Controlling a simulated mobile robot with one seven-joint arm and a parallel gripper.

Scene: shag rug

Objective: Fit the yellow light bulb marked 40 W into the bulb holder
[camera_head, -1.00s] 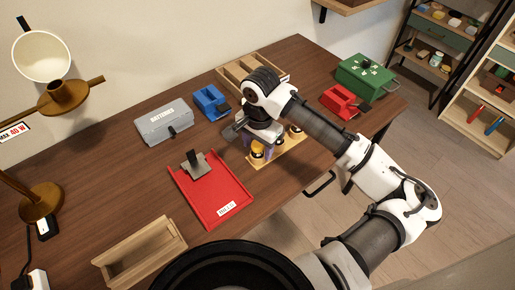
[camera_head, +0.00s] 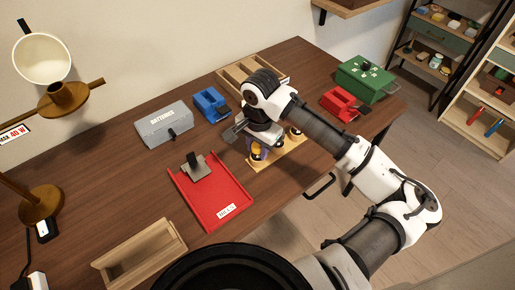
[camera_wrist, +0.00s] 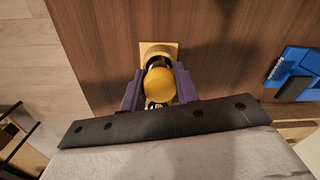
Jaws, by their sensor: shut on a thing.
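The yellow bulb (camera_wrist: 160,86) is between the purple fingers of my gripper (camera_wrist: 158,92) in the wrist view. My gripper is shut on it; the 40 W marking cannot be read. In the head view my gripper (camera_head: 257,143) is over the near-left end of a light wooden rack (camera_head: 262,164), and the bulb is mostly hidden. Whether the bulb still touches the rack is unclear. The lamp at the left has a brown cup-shaped holder (camera_head: 65,98) in front of its white shade (camera_head: 42,57), with a 40 W label (camera_head: 14,133) beside it.
Another bulb (camera_head: 295,131) stands at the rack's far end. Around are a red tray (camera_head: 215,195), grey batteries box (camera_head: 163,124), blue holder (camera_head: 211,104), wooden tray (camera_head: 140,255), red holder (camera_head: 343,101) and green box (camera_head: 367,80). Bare table lies left of the red tray.

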